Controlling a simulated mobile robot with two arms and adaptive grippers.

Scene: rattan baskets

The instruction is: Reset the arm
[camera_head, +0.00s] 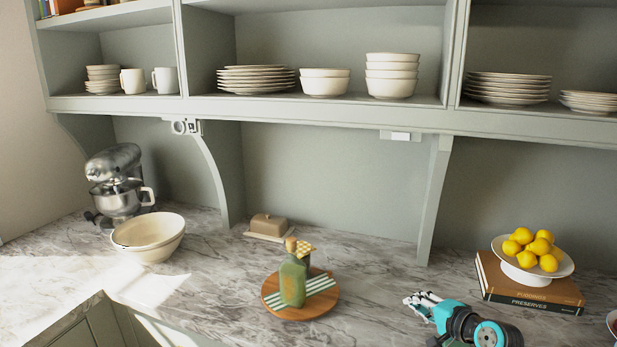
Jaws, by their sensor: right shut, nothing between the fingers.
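My right gripper (421,299) shows at the lower right, low over the marble counter (370,270). Its white and grey fingers are shut with nothing between them, and they point left. Its teal and black wrist runs to the bottom edge. It is apart from the round wooden board (325,306) to its left. A green bottle (292,282) with a cork stands on that board, on a striped cloth (321,284). My left gripper is not in view.
A cake stand of lemons (537,273) sits on stacked books (530,292) right of the gripper. A cream bowl (148,238) and a stand mixer (117,187) are at the left. A butter dish (269,226) is at the back. Shelves with dishes (323,82) hang above.

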